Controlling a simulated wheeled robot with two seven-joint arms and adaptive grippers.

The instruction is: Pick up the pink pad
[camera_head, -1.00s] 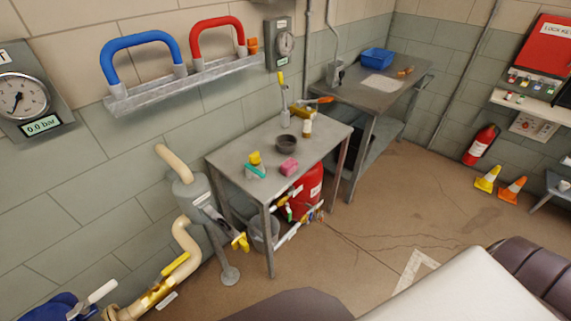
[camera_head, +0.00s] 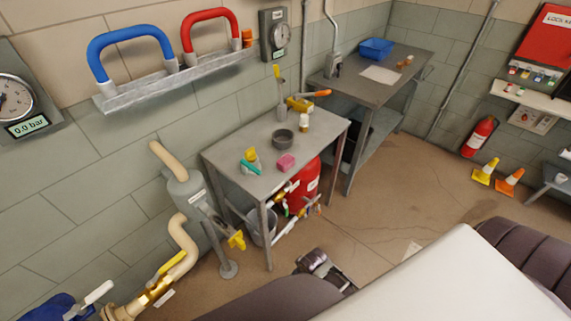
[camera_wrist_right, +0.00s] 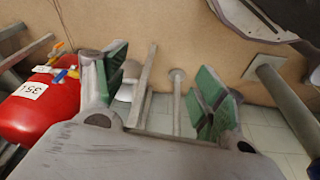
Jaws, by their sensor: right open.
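The pink pad (camera_head: 286,161) lies flat near the front edge of the grey metal table (camera_head: 225,154) in the head view. It is not visible in the right wrist view. My right gripper (camera_wrist_right: 160,88) is open and empty in the right wrist view, its green-padded fingers spread above the floor. In the head view, part of a gripper, apparently the right one, shows low in front of the table, below and to the right of the pad and apart from it. My left gripper is not in view.
A dark bowl (camera_head: 283,138), a teal-and-yellow item (camera_head: 250,163) and a small bottle (camera_head: 304,122) stand near the pad. A red tank (camera_head: 303,187) sits under the table; it also shows in the right wrist view (camera_wrist_right: 42,108). A grey-and-cream pipe (camera_head: 186,190) stands left of the table.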

